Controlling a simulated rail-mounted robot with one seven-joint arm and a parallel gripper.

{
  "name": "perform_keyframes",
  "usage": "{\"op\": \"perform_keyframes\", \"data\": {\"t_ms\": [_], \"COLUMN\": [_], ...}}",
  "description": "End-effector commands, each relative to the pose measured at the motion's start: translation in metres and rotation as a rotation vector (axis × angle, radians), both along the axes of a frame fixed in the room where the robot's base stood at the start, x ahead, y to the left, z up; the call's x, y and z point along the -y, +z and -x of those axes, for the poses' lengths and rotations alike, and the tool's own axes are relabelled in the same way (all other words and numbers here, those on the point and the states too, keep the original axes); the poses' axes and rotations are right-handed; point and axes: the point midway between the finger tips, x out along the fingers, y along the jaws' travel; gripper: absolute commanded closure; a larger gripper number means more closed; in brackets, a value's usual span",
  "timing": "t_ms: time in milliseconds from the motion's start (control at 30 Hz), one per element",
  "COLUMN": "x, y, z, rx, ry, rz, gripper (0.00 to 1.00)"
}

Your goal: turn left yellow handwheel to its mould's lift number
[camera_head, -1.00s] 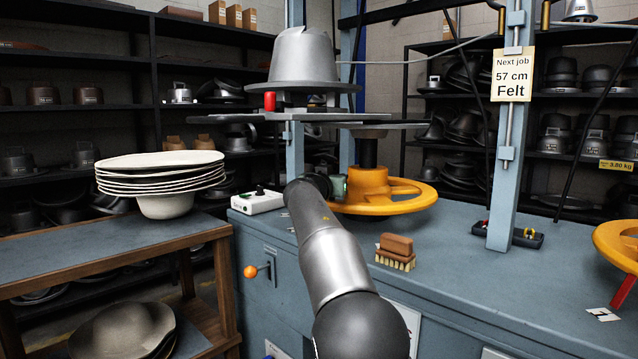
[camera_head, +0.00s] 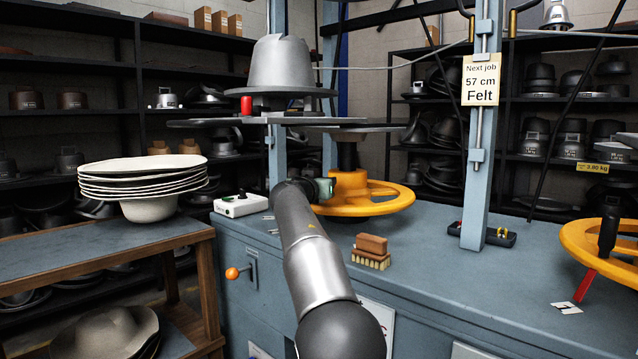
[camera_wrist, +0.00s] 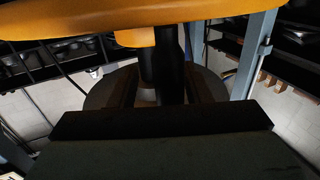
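The left yellow handwheel (camera_head: 392,204) lies flat on the blue-grey bench under a press plate, on a dark upright screw. A grey hat-shaped mould (camera_head: 279,63) stands above it; no lift number is readable on it. My gripper (camera_head: 325,188) is at the wheel's left side, partly hidden by my arm. In the wrist view the yellow rim crosses the top, and a black upright post, seemingly the wheel's handle (camera_wrist: 170,70), stands between my two dark fingers (camera_wrist: 165,92). A gap shows beside the post, so the fingers look open around it.
A brush (camera_head: 370,252) lies on the bench before the wheel. A white control box (camera_head: 240,204) sits left of it. A second yellow handwheel (camera_head: 590,243) with a red pointer is at right. A post carries a "57 cm Felt" sign (camera_head: 481,80). Stacked pale hats (camera_head: 142,180) stand left.

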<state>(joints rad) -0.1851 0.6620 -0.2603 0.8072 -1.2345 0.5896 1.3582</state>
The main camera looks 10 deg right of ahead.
Motion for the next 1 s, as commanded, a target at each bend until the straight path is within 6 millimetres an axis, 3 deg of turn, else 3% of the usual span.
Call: {"op": "perform_keyframes", "data": {"t_ms": [167, 333, 800, 1000], "x": [-0.003, -0.014, -0.072, -0.089], "y": [0.0, -0.001, -0.001, 0.0], "z": [0.0, 0.014, 0.107, 0.135], "rx": [0.001, 0.002, 0.001, 0.0], "ry": [0.004, 0.007, 0.006, 0.003], "rz": [-0.001, 0.001, -0.003, -0.001], "gripper": [0.56, 0.56, 0.56, 0.56]}}
